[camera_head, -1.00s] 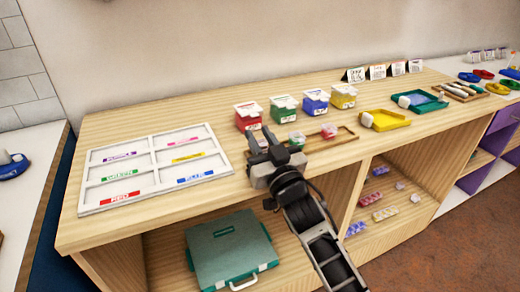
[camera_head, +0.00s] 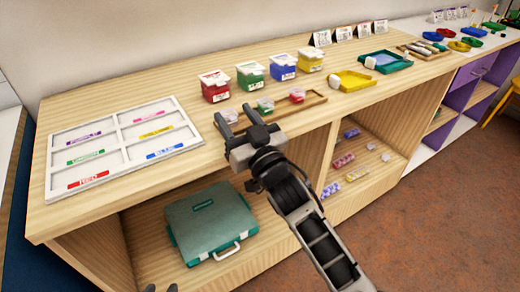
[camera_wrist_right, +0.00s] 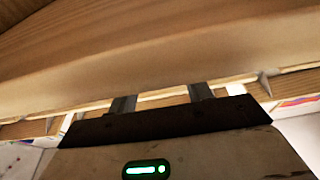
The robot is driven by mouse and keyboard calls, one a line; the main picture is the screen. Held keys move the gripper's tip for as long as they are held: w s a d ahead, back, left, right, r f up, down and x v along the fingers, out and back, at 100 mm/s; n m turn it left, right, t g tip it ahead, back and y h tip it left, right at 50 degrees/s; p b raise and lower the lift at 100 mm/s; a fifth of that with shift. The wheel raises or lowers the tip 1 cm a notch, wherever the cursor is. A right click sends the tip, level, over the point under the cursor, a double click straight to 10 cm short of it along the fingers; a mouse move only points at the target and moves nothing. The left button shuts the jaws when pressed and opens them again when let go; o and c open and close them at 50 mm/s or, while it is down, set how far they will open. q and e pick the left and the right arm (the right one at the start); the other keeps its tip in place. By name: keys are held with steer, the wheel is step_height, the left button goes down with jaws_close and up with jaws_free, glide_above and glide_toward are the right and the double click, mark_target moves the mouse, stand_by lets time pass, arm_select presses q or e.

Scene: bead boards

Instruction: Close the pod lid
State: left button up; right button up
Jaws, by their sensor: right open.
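Three small clear pods stand in a row on a wooden tray in the head view: one pale (camera_head: 230,115), one with green contents (camera_head: 265,104), one with red contents (camera_head: 297,95). Their lids are too small to make out clearly. My right gripper (camera_head: 238,121) is open, its fingers apart just in front of the pale pod, overlapping it in the picture; contact cannot be told. In the right wrist view the fingers (camera_wrist_right: 160,98) are apart with nothing between them, facing pale wood. Two dark tips of my left gripper (camera_head: 161,288) show apart at the bottom edge.
Red (camera_head: 214,87), green (camera_head: 251,76), blue (camera_head: 282,67) and yellow (camera_head: 310,60) lidded boxes stand behind the pods. A white labelled sorting board (camera_head: 106,146) lies left. A yellow tray (camera_head: 354,81) is right. A green case (camera_head: 211,222) sits on the shelf below.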

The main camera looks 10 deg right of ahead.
steer(key=v, duration=1.2)
steer(key=shift+b, duration=0.35)
